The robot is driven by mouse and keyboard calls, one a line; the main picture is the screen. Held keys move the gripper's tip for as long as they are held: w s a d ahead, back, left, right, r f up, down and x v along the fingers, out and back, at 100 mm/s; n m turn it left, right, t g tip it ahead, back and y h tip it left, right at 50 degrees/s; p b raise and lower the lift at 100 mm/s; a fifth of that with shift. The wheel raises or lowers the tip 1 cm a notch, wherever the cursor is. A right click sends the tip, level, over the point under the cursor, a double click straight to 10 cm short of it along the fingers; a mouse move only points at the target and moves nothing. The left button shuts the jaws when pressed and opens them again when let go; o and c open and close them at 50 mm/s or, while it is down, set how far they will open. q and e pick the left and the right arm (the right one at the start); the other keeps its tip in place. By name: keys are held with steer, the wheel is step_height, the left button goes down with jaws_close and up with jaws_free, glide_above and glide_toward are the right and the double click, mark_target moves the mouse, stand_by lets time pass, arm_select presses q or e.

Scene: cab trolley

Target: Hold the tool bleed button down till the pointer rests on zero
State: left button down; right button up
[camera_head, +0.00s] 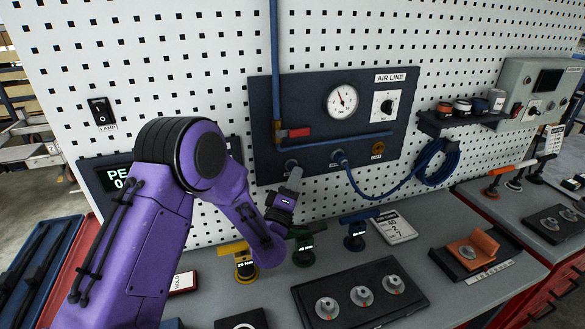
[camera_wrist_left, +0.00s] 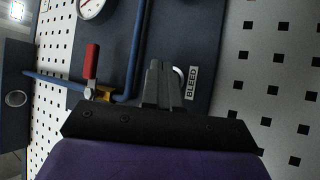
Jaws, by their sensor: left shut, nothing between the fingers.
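The air line panel (camera_head: 263,95) is dark blue and fixed to the pegboard. Its round white gauge (camera_head: 342,101) has a pointer that stands near the top, leaning a little left; the scale is too small to read. My left gripper (camera_head: 296,172) is shut and empty, with its fingertips up at the panel's lower edge. In the left wrist view the fingers (camera_wrist_left: 162,82) cover part of the round bleed button (camera_wrist_left: 180,74), beside the "BLEED" label (camera_wrist_left: 191,83). I cannot tell whether they touch or press it. My right gripper is not in view.
A red-handled valve (camera_head: 299,132) and blue pipe sit just above the gripper. A blue hose (camera_head: 375,190) loops off to the right. Yellow, green and blue tools (camera_head: 355,238) stand on the bench below, near a black tray (camera_head: 390,310) with several round pieces.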

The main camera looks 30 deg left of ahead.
arm_select(q)
steer(key=shift+w+a, duration=0.15)
steer(key=shift+a, duration=0.1)
steer(key=shift+w+a, duration=0.35)
stand_by(0.7)
stand_by(2.9)
steer(key=shift+s+d+b, duration=0.45)
steer(key=shift+s+d, duration=0.2)
steer(key=shift+d, duration=0.05)
steer(key=s+d, duration=0.1)
steer(key=d, duration=0.1)
steer(key=s+d+b, duration=0.1)
steer(key=s, duration=0.1)
steer(key=shift+s+d+b, duration=0.15)
steer(key=shift+d+b, duration=0.15)
steer(key=shift+d, duration=0.05)
